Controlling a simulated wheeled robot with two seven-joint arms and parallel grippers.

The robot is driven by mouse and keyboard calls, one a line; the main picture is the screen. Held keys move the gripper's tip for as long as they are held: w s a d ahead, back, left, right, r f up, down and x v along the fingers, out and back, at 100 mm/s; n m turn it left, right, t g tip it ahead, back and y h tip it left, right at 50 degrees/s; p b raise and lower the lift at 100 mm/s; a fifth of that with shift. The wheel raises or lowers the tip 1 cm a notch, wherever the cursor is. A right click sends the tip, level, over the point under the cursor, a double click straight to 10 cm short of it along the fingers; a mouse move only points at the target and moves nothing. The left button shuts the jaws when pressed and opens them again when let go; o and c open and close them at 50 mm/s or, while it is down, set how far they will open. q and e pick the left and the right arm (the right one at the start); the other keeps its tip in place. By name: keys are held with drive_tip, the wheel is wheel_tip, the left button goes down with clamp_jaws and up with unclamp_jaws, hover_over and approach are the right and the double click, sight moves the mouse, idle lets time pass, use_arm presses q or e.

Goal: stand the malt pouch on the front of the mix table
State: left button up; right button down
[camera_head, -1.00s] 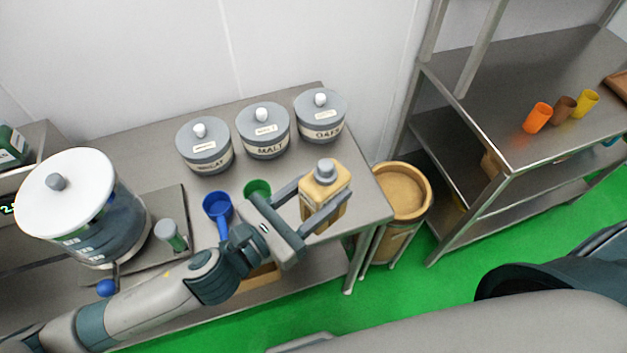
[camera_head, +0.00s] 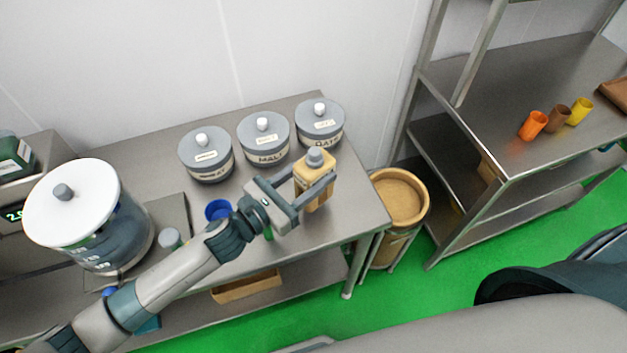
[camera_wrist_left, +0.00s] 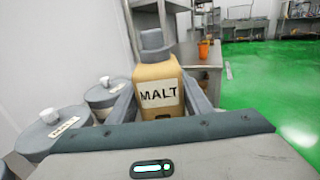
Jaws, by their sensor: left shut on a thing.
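The malt pouch (camera_head: 316,178) is tan with a grey cap, and it is upright between the fingers of my left gripper (camera_head: 312,197). My left gripper is shut on it, over the right end of the mix table (camera_head: 340,228). In the left wrist view the pouch (camera_wrist_left: 158,90) faces the camera with its MALT label, a finger on each side. I cannot tell whether its base touches the table top. My right gripper is not in view.
Several grey lidded canisters, one marked MALT (camera_head: 264,140), stand along the table's back. A blue scoop (camera_head: 217,209) and a large white-lidded vessel (camera_head: 85,220) are left of the gripper. A tan bin (camera_head: 400,198) stands on the floor beyond the table's right end.

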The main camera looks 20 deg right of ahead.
use_arm(q)
drive_tip(key=shift+f+p, duration=0.7)
drive_tip(key=shift+f, duration=1.2)
drive_tip(key=shift+f, duration=0.15)
drive_tip(key=o, duration=1.5)
drive_tip(key=shift+o, duration=0.2)
